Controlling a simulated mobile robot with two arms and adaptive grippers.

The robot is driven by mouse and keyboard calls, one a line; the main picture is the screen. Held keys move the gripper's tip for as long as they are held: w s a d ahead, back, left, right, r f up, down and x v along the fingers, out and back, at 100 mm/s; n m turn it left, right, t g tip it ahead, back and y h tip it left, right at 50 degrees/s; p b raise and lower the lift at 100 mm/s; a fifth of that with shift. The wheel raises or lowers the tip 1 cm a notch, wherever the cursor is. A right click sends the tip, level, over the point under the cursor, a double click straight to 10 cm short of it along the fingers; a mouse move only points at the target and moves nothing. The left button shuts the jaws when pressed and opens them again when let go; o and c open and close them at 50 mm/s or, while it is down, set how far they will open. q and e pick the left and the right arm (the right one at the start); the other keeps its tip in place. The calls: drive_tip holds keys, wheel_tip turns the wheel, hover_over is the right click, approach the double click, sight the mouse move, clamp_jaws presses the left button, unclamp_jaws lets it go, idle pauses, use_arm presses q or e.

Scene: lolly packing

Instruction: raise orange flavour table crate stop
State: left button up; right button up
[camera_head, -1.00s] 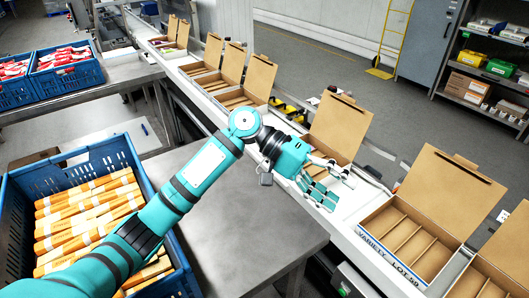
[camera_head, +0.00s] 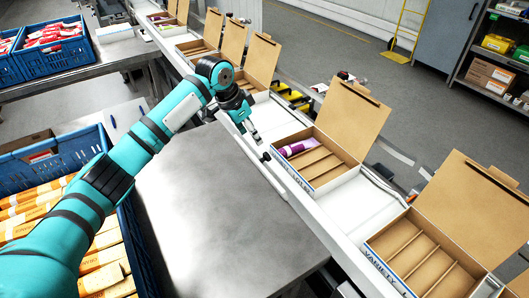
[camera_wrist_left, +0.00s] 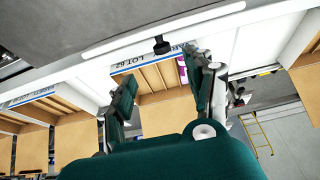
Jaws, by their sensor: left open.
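The blue crate (camera_head: 68,150) of orange flavour packets (camera_head: 102,275) stands at the lower left in the head view, partly hidden behind my left arm. The packets lie in rows inside it. My left gripper (camera_head: 252,135) is open and empty, beside the conveyor and well to the right of the crate. In the left wrist view its two fingers (camera_wrist_left: 168,85) are spread apart with nothing between them. The crate cannot be made out in the wrist view. My right gripper is not in view.
A bare steel table (camera_head: 215,205) lies right of the crate. Open cardboard boxes line the conveyor; one (camera_head: 345,130) holds a purple packet (camera_head: 299,147). Another blue crate (camera_head: 52,62) with red and white packets stands at the upper left.

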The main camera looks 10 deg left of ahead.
use_arm(q)
approach(266, 153)
drive_tip(key=shift+x, duration=1.05)
drive_tip(key=p+x, duration=0.1)
drive_tip(key=x, duration=0.4)
drive_tip(key=shift+s+a, duration=0.1)
drive_tip(key=shift+s, duration=0.1)
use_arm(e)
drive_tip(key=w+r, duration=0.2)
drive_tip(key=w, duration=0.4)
use_arm(q)
drive_tip(key=shift+x, duration=1.6)
drive_tip(key=c, duration=1.1)
drive_tip(key=shift+w+f+g+y+b, duration=0.2)
drive_tip(key=shift+g+y+b, duration=0.1)
drive_tip(key=shift+g+b, duration=0.15)
clamp_jaws()
drive_tip(key=shift+w+d+g+y+b, duration=0.6)
drive_tip(key=shift+g+y+b, duration=0.45)
drive_tip(key=shift+b, duration=4.15)
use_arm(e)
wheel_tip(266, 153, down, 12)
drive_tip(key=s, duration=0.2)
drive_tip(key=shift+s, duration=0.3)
